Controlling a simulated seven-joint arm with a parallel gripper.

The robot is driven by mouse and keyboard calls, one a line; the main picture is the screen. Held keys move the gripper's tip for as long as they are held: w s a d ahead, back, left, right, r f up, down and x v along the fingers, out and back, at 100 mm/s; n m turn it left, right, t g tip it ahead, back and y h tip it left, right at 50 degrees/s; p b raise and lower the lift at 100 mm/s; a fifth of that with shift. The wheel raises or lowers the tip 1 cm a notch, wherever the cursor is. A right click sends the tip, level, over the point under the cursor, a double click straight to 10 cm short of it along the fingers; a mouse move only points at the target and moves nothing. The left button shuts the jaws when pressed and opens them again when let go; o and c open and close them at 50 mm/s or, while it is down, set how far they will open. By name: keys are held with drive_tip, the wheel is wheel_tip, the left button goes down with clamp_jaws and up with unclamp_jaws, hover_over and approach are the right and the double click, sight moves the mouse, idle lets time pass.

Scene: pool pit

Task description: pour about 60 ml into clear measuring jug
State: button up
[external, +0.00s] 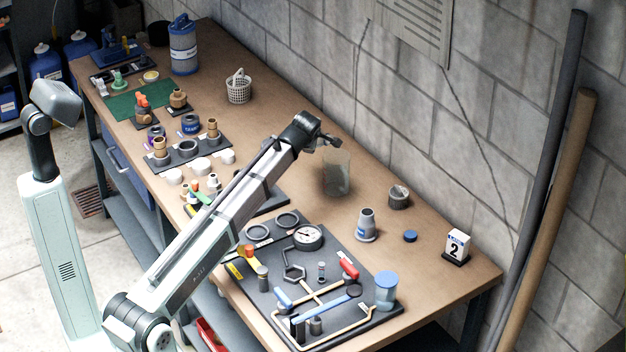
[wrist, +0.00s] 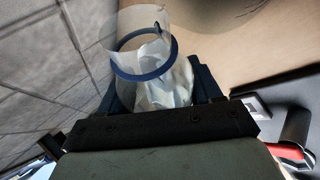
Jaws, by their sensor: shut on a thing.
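My gripper (external: 327,141) is above the middle of the bench, over the upper part of a clear vessel, which looks like the measuring jug (external: 337,175). This jug stands upright near the wall side, and any liquid level in it is unclear. In the wrist view my gripper (wrist: 155,86) is shut on a clear container with a blue ring (wrist: 165,88). Its lower part looks whitish and rippled. It appears tilted. A clear rim (wrist: 122,25) shows beyond the blue ring; I cannot tell which vessel it belongs to. The held container is largely hidden in the external view.
A grey reducer fitting (external: 366,225), blue cap (external: 410,236) and dark cup (external: 398,197) stand to the right. A tool mat (external: 350,248) fills the front, with a blue-lidded jar (external: 386,290). A white basket (external: 238,87) stands behind. The block wall (external: 470,120) bounds the right side.

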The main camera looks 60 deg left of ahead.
drive_tip(key=shift+y, duration=0.3)
drive_tip(key=shift+s+a, duration=0.15)
idle(0.7)
drive_tip(key=shift+f+m+g+y, duration=0.1)
drive_tip(key=shift+m+g+y, duration=0.2)
drive_tip(key=shift+m+y, duration=0.1)
idle(0.4)
drive_tip(key=shift+r+y+p, duration=0.4)
drive_tip(key=shift+y+p, duration=0.1)
drive_tip(key=shift+p, duration=0.1)
idle(0.9)
drive_tip(key=shift+f+g, duration=0.1)
drive_tip(key=shift+g, duration=0.2)
drive_tip(key=shift+s+f+h, duration=0.1)
drive_tip(key=shift+f+h, duration=0.1)
drive_tip(key=shift+h, duration=0.2)
drive_tip(key=shift+a+n+t+h, duration=0.15)
drive_tip(key=shift+n+t+h, duration=0.4)
drive_tip(key=shift+h, duration=0.35)
drive_tip(key=shift+s+a+f+t+h, duration=0.2)
drive_tip(key=shift+a+f+t+h, duration=0.1)
drive_tip(key=shift+f+h, duration=0.25)
drive_tip(key=shift+w+d+f+n+t+h, duration=0.1)
drive_tip(key=shift+d+f+n+t+h, duration=0.05)
drive_tip(key=shift+f+n+t+h, duration=0.15)
